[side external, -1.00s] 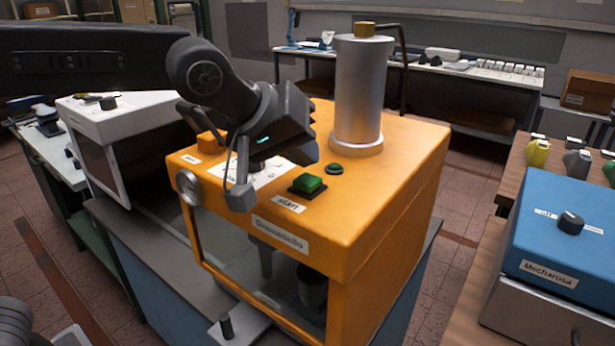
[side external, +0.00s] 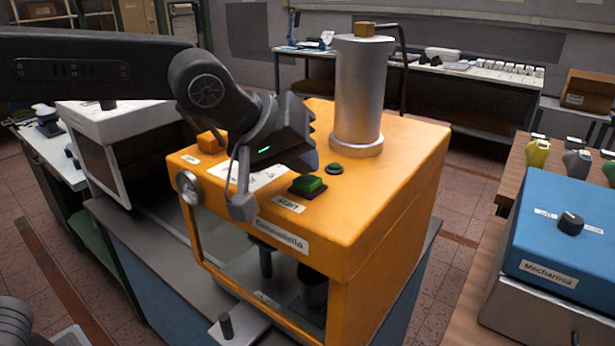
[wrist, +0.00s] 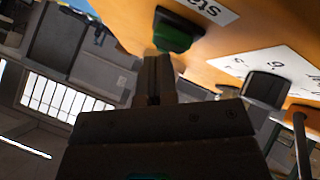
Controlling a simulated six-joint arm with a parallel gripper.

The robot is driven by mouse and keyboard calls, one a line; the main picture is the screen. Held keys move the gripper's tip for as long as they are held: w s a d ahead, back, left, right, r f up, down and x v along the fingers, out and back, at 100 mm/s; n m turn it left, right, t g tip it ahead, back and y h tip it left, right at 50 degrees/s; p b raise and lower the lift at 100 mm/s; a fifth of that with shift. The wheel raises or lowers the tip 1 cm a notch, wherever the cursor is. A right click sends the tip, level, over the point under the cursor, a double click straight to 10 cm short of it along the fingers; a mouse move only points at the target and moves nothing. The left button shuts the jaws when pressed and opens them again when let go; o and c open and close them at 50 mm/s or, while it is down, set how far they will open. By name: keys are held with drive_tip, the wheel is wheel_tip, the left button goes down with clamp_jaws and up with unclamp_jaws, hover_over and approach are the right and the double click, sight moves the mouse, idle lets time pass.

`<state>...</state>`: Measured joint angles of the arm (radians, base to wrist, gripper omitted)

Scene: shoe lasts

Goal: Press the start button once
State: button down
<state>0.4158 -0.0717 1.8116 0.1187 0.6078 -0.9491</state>
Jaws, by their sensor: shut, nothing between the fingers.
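The green start button (side external: 308,184) sits in a dark square base on top of the orange machine (side external: 390,190), beside a "start" label (side external: 288,204). In the wrist view the button (wrist: 172,36) is upper centre, right in front of my fingertips. My gripper (side external: 309,164) is shut and empty, just above and behind the button in the side view. In the wrist view its closed fingers (wrist: 158,62) point at the button and overlap its edge in the picture. I cannot tell whether they touch it.
An orange block (side external: 211,141) and a round gauge (side external: 188,187) are at the left. A blue box (side external: 565,235) stands to the right.

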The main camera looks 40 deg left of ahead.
drive_tip(key=shift+f, duration=0.4)
idle(0.4)
drive_tip(key=shift+r, duration=0.95)
drive_tip(key=shift+r, duration=2.5)
drive_tip(key=shift+m+g+y, duration=0.3)
drive_tip(key=shift+m+y, duration=0.2)
drive_tip(key=shift+m, duration=0.1)
drive_tip(key=s+a, duration=0.1)
drive_tip(key=a, duration=0.1)
drive_tip(key=s+a+f, duration=0.1)
drive_tip(key=a, duration=0.1)
drive_tip(key=s+a+f, duration=0.1)
drive_tip(key=shift+s+a+f, duration=0.2)
drive_tip(key=shift+s+a, duration=0.2)
drive_tip(key=s+a+f+m+g+y, duration=0.1)
drive_tip(key=s+a+f+m, duration=0.1)
drive_tip(key=s+a+f, duration=0.3)
drive_tip(key=s+a+f+m+g, duration=0.1)
drive_tip(key=s+a+f+m, duration=0.1)
drive_tip(key=s+a+f, duration=0.3)
drive_tip(key=s+f, duration=0.3)
drive_tip(key=s, duration=0.2)
drive_tip(key=shift+s+a+f+g+y, duration=0.15)
drive_tip(key=shift+a+f+g+y, duration=0.15)
drive_tip(key=shift+a+y, duration=0.1)
